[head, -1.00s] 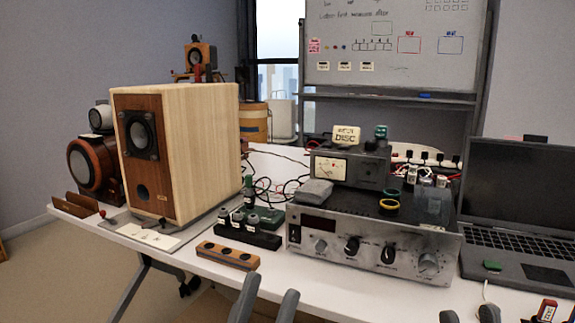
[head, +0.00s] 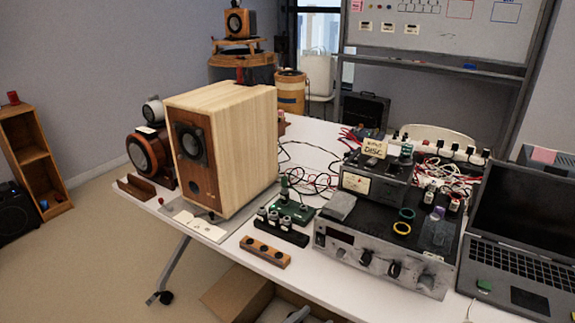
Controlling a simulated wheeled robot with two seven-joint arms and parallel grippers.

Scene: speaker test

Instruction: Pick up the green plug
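A small dark green upright piece (head: 284,188) stands on a green board beside the large wooden speaker. A green piece (head: 406,151) sits on top of the meter box. A small flat green piece (head: 484,286) lies at the laptop's front left. I cannot tell from shape which of these is the plug. The fingertips of my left gripper (head: 312,317) just show at the bottom edge, apart and empty, below the table's front edge. My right gripper is out of view.
The large speaker (head: 235,150) fills the table's left. A wooden block with dark knobs (head: 265,252) and a black strip with several plugs (head: 275,228) lie in front. The silver amplifier (head: 385,262) and laptop (head: 520,230) fill the right. Red and black cables tangle behind.

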